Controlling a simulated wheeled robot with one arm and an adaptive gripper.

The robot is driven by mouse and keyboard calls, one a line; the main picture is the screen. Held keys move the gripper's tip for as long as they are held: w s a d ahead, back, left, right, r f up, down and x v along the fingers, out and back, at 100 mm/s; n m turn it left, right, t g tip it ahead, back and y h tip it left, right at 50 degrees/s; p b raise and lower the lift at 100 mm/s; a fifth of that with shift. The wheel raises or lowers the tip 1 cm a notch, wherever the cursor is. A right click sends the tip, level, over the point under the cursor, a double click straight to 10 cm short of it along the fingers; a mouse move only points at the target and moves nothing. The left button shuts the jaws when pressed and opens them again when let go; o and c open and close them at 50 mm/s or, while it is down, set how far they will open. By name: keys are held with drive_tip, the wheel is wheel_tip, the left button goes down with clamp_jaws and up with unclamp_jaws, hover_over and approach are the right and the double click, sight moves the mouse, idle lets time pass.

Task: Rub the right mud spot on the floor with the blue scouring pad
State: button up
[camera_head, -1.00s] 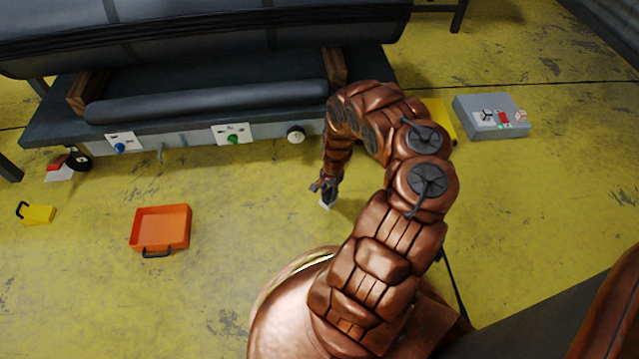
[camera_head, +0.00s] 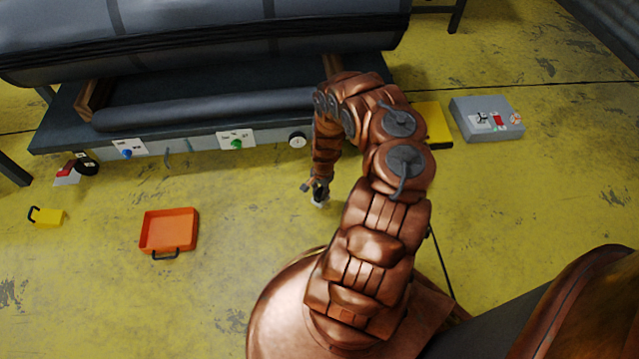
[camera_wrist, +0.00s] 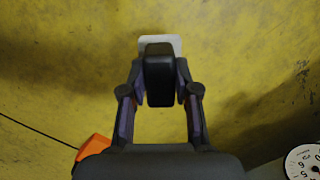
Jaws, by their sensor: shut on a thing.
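My gripper (camera_head: 318,192) is low over the floor in front of the bench, right of the orange tray. In the wrist view my gripper (camera_wrist: 161,97) is shut on a black block-shaped part (camera_wrist: 159,75), seemingly a handle. A pale, whitish pad (camera_wrist: 174,42) shows past its far end; no blue is visible on it. In the head view a small pale bit of the pad (camera_head: 319,204) shows under the fingers. I cannot tell whether it touches the floor. The yellow floor (camera_head: 240,185) has scattered dark scuffs; I cannot single out the right mud spot.
The dark bench (camera_head: 75,118) with dials stands behind my gripper. The orange tray (camera_head: 169,255) and a small yellow item (camera_head: 48,219) lie left. A grey box (camera_head: 487,134) and yellow block (camera_head: 434,124) lie right. Floor between tray and arm is clear.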

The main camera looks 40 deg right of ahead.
drive_tip(key=shift+a+r+p, duration=0.1)
drive_tip(key=shift+r+p, duration=1.25)
drive_tip(key=shift+r, duration=0.2)
